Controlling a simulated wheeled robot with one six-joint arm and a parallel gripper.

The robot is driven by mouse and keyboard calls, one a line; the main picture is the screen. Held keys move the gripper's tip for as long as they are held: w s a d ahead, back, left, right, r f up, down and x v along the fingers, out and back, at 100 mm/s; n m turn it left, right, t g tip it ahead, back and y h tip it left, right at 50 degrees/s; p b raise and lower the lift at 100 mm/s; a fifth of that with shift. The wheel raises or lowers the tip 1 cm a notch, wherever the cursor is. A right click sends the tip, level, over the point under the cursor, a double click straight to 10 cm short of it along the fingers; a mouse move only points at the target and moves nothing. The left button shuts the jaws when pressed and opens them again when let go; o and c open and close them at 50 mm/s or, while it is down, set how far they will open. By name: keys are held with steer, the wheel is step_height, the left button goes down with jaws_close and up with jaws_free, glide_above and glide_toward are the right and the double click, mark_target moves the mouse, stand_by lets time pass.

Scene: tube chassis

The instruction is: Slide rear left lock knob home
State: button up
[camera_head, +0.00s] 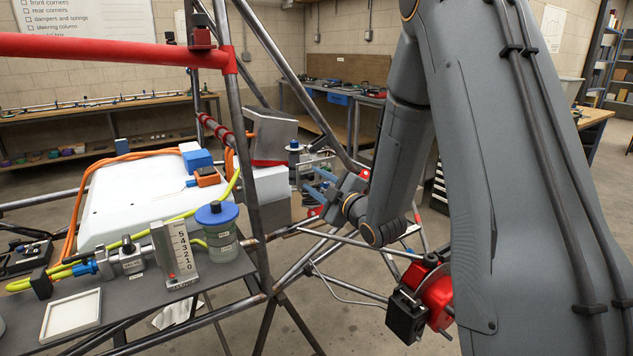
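Small red parts (315,211) show just below the fingers. A blue-capped cylindrical part (293,146) stands behind and above the fingers. I cannot tell which part is the rear left lock knob; it is too small or hidden by the gripper and arm.
Chassis tubes (246,150) cross close to the gripper. A red and black brake unit (434,293) hangs below my arm. A grey shelf at left holds a blue-lidded jar (217,228), a numbered gauge block (174,254) and an empty white tray (46,334).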

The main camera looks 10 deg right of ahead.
jaws_close()
steer(key=shift+w+d+b, duration=0.25)
steer(key=shift+d+b, duration=0.25)
steer(key=shift+d, duration=0.4)
jaws_free()
steer(key=shift+d, duration=0.1)
steer(key=shift+s, duration=0.1)
steer(key=b+v, duration=0.1)
steer(key=v, duration=0.6)
steer(key=shift+s, duration=0.25)
